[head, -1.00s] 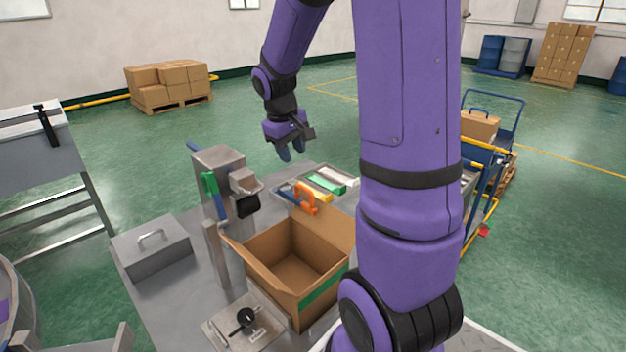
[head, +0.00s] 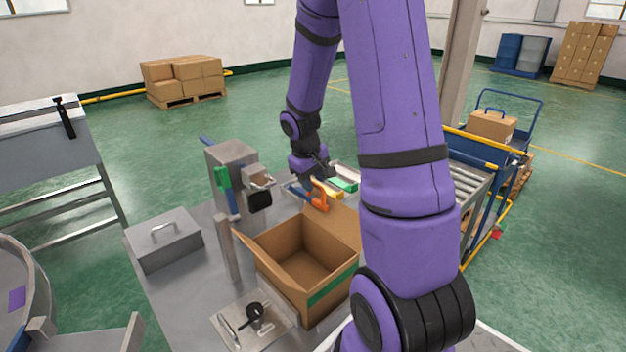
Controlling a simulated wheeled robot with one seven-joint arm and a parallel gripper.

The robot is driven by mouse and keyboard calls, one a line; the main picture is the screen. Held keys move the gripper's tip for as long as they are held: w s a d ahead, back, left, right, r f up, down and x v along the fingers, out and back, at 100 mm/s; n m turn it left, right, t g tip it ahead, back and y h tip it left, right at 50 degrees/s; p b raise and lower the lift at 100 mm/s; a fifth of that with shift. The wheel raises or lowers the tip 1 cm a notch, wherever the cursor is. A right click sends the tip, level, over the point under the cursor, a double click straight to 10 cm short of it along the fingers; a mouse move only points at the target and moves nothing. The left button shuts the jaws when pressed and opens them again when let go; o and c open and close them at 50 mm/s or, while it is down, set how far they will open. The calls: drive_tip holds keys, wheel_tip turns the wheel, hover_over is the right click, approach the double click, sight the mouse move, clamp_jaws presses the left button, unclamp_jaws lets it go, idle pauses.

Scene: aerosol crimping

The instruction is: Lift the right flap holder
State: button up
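An orange clamp-like piece (head: 319,193) stands at the back edge of the open cardboard box (head: 262,266), by its raised back flap. It may be the flap holder, but I cannot tell for sure, and I make out no second orange one. My gripper (head: 316,177) points down just behind and above the orange piece. Its fingers are small and dark here and overlap the things behind the box. I cannot tell whether they touch the orange piece or how far apart they are.
A tray with yellow, green and white items (head: 343,184) lies behind the box. A grey press-like machine (head: 232,165) and a lidded metal box (head: 163,240) stand to the left. A plate with a black knob (head: 250,322) lies in front. A roller conveyor (head: 468,185) is at right.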

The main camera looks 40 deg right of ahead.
drive_tip(key=shift+c, duration=0.4)
clamp_jaws()
drive_tip(key=shift+w+r, duration=0.1)
